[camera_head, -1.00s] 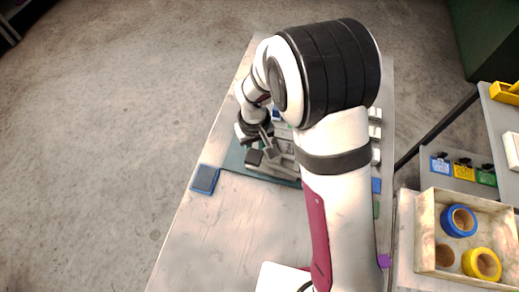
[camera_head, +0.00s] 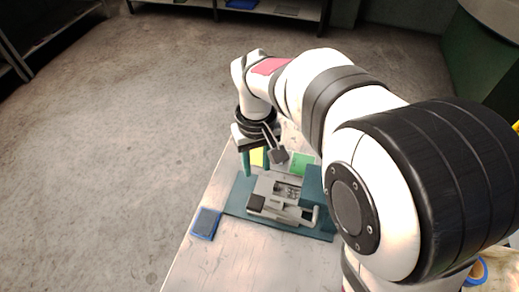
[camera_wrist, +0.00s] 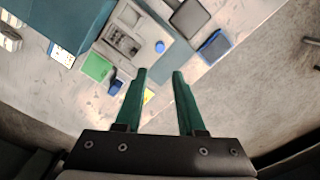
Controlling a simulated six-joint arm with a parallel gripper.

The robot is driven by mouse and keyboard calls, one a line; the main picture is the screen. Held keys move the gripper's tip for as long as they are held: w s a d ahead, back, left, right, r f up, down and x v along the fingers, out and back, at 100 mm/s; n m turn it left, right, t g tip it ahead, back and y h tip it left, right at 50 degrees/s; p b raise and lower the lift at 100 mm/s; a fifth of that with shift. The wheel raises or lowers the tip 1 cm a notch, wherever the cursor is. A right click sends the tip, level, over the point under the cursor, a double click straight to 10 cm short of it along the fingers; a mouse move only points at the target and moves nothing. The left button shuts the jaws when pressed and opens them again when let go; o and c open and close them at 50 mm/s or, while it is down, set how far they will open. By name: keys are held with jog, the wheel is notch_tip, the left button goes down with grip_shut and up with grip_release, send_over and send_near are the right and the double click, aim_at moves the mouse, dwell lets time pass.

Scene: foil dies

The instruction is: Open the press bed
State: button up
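The press stands on a teal base plate (camera_head: 238,196) on the table. Its grey bed (camera_head: 283,192) lies between a dark block at the left and the teal press body (camera_head: 313,185) at the right. A pale handle (camera_head: 316,214) is at the bed's front right. In the wrist view the bed (camera_wrist: 122,40) and teal body (camera_wrist: 70,22) show at the upper left. My gripper (camera_head: 257,174) is above the table at the bed's far left side. Its teal fingers are apart with nothing between them in the wrist view (camera_wrist: 159,72). My arm hides the area right of the press.
A blue pad (camera_head: 206,222) lies left of the base plate. A green card (camera_head: 302,162) and a yellow card (camera_head: 258,156) lie behind the press. A small blue object (camera_wrist: 116,86) is near the green card. The front table is clear.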

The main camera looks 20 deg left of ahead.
jog(key=shift+r, duration=0.7)
jog(key=shift+o, duration=1.4)
jog(key=shift+f+n, duration=0.1)
jog(key=shift+n, duration=1.1)
jog(key=n, duration=0.5)
send_near(278, 197)
jog(key=a+f, duration=0.1)
jog(key=f, duration=0.1)
jog(key=s+a+f, duration=0.1)
jog(key=a+f, duration=0.1)
jog(key=f, duration=0.1)
jog(key=s+a+f, duration=0.1)
jog(key=a+f, duration=0.1)
jog(key=f, duration=0.1)
jog(key=shift+s, duration=0.15)
jog(key=shift+c, duration=0.3)
grip_shut()
